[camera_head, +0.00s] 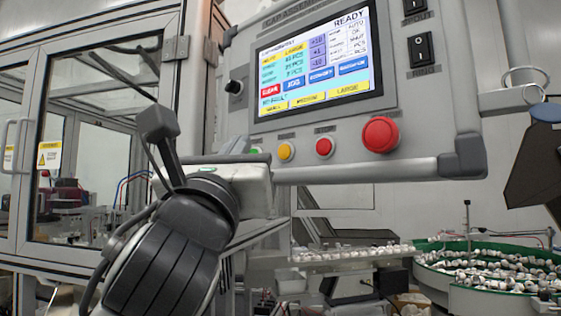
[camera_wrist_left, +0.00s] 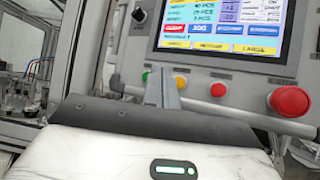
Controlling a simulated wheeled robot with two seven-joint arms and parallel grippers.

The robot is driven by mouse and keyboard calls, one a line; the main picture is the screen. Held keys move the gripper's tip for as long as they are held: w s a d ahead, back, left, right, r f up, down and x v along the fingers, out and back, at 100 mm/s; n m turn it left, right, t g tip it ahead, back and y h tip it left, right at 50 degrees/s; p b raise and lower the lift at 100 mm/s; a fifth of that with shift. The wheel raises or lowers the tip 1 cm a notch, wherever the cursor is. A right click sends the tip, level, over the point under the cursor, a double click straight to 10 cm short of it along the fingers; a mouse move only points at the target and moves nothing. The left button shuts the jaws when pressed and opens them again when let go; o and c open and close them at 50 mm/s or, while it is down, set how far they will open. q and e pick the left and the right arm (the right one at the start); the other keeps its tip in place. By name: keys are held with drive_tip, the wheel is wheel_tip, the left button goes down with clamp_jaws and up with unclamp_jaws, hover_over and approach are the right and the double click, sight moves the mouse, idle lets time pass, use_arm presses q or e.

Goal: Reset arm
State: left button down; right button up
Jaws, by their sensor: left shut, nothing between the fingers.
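My left arm rises from the bottom of the head view. My left gripper (camera_head: 240,145) is in front of the lower left of the control panel (camera_head: 412,92), partly hidden behind its own white wrist body. In the left wrist view the gripper's grey fingers (camera_wrist_left: 162,90) are together and empty. They are below the screen, near the yellow button (camera_wrist_left: 180,81); I cannot tell whether they touch the panel. The lit screen (camera_head: 318,62) reads READY. My right gripper is not in view.
The panel has a yellow button (camera_head: 286,151), a red button (camera_head: 324,147) and a large red knob (camera_head: 381,134). A grey handrail (camera_head: 350,171) runs below. A glass-doored cabinet (camera_head: 95,130) stands left. A green-rimmed round feeder (camera_head: 437,285) with many small parts is lower right.

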use_arm(q)
drive_tip(key=w+a+f+n+g, duration=0.1)
drive_tip(key=w+f+n, duration=0.2)
drive_tip(key=f, duration=0.4)
drive_tip(key=w+a+f+n+g+y, duration=0.1)
drive_tip(key=w+f+n+g, duration=0.15)
drive_tip(key=f, duration=0.35)
drive_tip(key=w+a+f+n+g, duration=0.1)
drive_tip(key=w+f+n, duration=0.1)
drive_tip(key=f+n, duration=0.35)
wheel_tip(320, 180, down, 20)
drive_tip(key=s+a+n+g, duration=0.1)
drive_tip(key=a+n+g, duration=0.15)
drive_tip(key=n, duration=0.45)
drive_tip(key=s+a+f+n+g+y, duration=0.1)
drive_tip(key=s+a+f+n+g, duration=0.2)
drive_tip(key=s+f+n, duration=0.6)
drive_tip(key=s+a+f+n+g, duration=0.3)
drive_tip(key=s+f+n, duration=0.6)
drive_tip(key=s+f, duration=0.5)
wheel_tip(320, 180, down, 6)
drive_tip(key=shift+s+a+f+g+y, duration=0.15)
drive_tip(key=shift+a+g+y, duration=0.25)
drive_tip(key=shift+a, duration=0.05)
